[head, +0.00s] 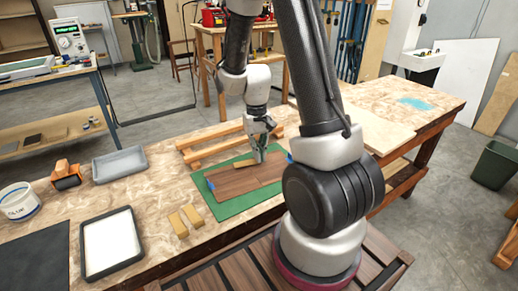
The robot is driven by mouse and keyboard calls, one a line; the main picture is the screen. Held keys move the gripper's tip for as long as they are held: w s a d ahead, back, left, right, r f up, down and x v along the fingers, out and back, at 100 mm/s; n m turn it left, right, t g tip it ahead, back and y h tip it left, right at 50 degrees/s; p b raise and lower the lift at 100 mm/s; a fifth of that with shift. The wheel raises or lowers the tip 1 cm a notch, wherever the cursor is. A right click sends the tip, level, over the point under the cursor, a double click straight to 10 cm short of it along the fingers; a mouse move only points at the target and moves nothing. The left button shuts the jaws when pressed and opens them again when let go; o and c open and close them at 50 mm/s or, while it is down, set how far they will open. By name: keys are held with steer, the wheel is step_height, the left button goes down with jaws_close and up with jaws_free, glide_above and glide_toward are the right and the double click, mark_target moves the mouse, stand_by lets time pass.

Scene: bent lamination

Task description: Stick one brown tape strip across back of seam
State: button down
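Dark brown veneer (235,182) lies on a green mat (240,204) on the workbench, with seam lines across it. Small blue pieces (211,186) show at its left edge and near its right end. A tan strip (241,162) lies at or just above the veneer's far edge. My gripper (261,157) points down at this strip's right end. Whether its fingers hold the strip or only stand beside it is too small to tell. Two more tan strips (179,225) (193,215) lie side by side on the bench, left of the mat.
Wooden bars (205,146) lie behind the mat. At left are a black-rimmed tray (84,249), a grey tray (96,171), an orange-and-black roller (67,181), a white tub (14,208) and a dark sheet (38,262). Pale board (372,128) covers the bench's right part.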

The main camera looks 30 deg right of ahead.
steer(key=shift+f, duration=0.15)
stand_by(0.5)
steer(key=c, duration=1.6)
jaws_free()
steer(key=shift+o, duration=0.6)
steer(key=o, duration=0.4)
steer(key=shift+r, duration=3)
